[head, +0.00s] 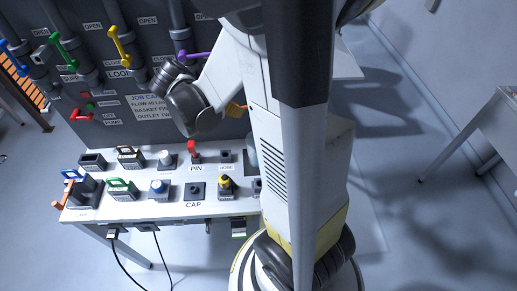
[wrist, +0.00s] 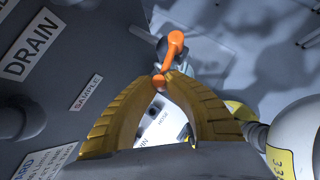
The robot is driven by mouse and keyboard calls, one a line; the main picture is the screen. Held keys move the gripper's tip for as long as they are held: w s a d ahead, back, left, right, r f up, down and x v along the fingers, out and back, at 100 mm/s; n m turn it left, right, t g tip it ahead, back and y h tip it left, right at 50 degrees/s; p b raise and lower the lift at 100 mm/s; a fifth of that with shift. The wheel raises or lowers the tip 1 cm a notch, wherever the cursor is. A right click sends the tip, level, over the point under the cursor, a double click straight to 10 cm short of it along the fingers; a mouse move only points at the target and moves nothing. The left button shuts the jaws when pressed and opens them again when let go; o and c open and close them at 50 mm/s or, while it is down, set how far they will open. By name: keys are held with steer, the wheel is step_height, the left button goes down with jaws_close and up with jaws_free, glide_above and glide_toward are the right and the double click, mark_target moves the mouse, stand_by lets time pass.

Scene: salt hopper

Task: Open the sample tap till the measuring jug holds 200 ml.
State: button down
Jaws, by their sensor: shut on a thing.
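The sample tap's orange lever handle (wrist: 175,45) shows at the top middle of the wrist view, to the right of the SAMPLE label (wrist: 87,94). My gripper (wrist: 160,80) has its two yellow fingers closed together at the tips on the lower rounded end of this handle. In the head view only a small yellow-orange part (head: 236,109) shows beside my arm, and my arm hides most of that area. A pale, see-through shape (wrist: 187,68) lies behind the handle; I cannot tell whether it is the measuring jug. No fill level can be read.
A dark panel (head: 120,80) carries blue, green, yellow and purple valve handles. Below it a white bench (head: 150,208) holds several small fixtures, with labels such as PIN and CAP. Another table (head: 497,118) stands at the right. The floor between is clear.

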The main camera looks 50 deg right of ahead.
steer(key=shift+s+a+n+t, duration=0.25)
steer(key=shift+s+n+t, duration=0.25)
steer(key=shift+n, duration=0.25)
steer(key=shift+s+a+n+t, duration=0.2)
steer(key=shift+s+n+t, duration=0.25)
steer(key=shift+n, duration=0.3)
steer(key=shift+p, duration=0.3)
steer(key=shift+s+a+n+t+y+p, duration=0.1)
steer(key=shift+s+n+t+y+p, duration=0.1)
steer(key=shift+s+n+t, duration=0.45)
steer(key=shift+s+a+n+t+y+p, duration=0.15)
steer(key=shift+s+n+t, duration=0.2)
steer(key=shift+n, duration=0.5)
steer(key=shift+d, duration=0.1)
steer(key=shift+s+d+n+t+y+p, duration=0.1)
steer(key=shift+s+n+t+y+p, duration=0.15)
steer(key=shift+s+n+t, duration=0.4)
steer(key=shift+s+n+t+y+p, duration=0.1)
steer(key=shift+s+n+t+y, duration=0.15)
steer(key=shift+n, duration=0.6)
stand_by(3.1)
